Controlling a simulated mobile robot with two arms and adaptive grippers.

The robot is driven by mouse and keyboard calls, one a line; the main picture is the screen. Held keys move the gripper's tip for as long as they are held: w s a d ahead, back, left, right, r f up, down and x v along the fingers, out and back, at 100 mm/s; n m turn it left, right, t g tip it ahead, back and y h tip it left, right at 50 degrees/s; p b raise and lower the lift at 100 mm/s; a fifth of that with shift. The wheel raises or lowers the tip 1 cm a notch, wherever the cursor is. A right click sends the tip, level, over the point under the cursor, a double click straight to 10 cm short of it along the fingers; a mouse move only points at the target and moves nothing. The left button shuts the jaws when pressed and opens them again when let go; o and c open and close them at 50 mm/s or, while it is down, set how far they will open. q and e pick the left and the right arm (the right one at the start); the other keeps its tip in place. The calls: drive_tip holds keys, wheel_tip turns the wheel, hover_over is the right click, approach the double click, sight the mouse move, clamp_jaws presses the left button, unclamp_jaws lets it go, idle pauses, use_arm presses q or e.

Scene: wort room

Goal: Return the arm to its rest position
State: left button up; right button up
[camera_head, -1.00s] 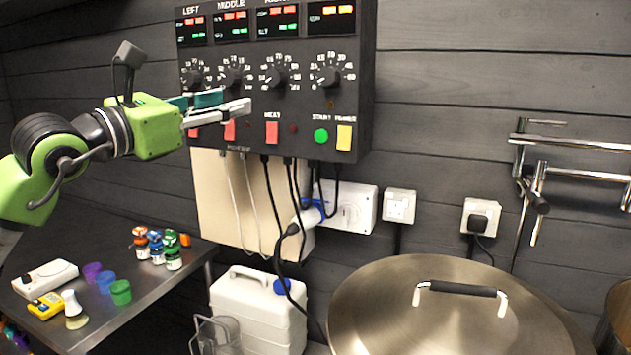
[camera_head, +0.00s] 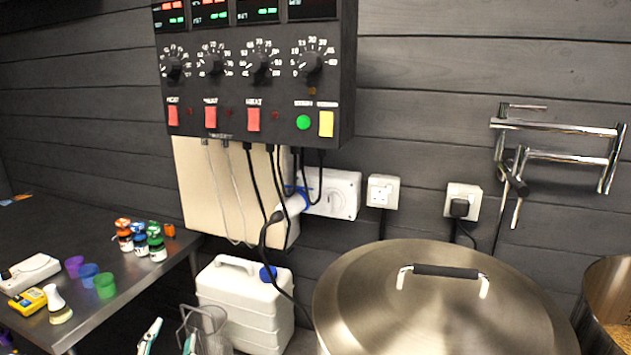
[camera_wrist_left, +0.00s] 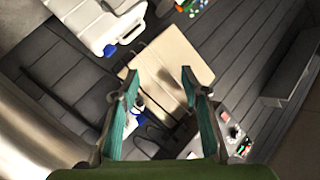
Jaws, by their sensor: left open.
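My left gripper (camera_head: 172,333) shows only by its two fingertips at the bottom edge of the head view, in front of the clear jug; the rest of its arm is out of frame. In the left wrist view the same gripper (camera_wrist_left: 158,82) has its teal-lined fingers spread apart with nothing held between them. Beyond the fingers there, a cream board (camera_wrist_left: 180,60) and dark cables show. My right gripper is in neither view.
The control panel (camera_head: 255,85) hangs on the wall above the cream board. A white canister (camera_head: 245,305) and a clear jug (camera_head: 207,325) stand below. A large lidded kettle (camera_head: 430,300) fills the lower right. A metal table (camera_head: 130,285) with small bottles is at left.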

use_arm(q)
drive_tip(key=s+d+f+n+g+h, duration=0.2)
drive_tip(key=s+f+g, duration=0.4)
drive_tip(key=s+f, duration=0.75)
drive_tip(key=s+d+f+n+g+h, duration=0.1)
drive_tip(key=s+d+f+g, duration=0.15)
drive_tip(key=s+f, duration=0.35)
drive_tip(key=s+d+f+g+h, duration=0.1)
drive_tip(key=s+d+f+g, duration=0.2)
drive_tip(key=s, duration=0.5)
wheel_tip(320, 180, down, 26)
drive_tip(key=s+a+f+g, duration=0.1)
drive_tip(key=g, duration=0.1)
drive_tip(key=s+a+f, duration=0.3)
drive_tip(key=s+f, duration=1.2)
drive_tip(key=s, duration=0.2)
drive_tip(key=shift+s+a+f+g, duration=0.15)
drive_tip(key=shift+s+f+g, duration=0.15)
drive_tip(key=shift+f+g, duration=0.15)
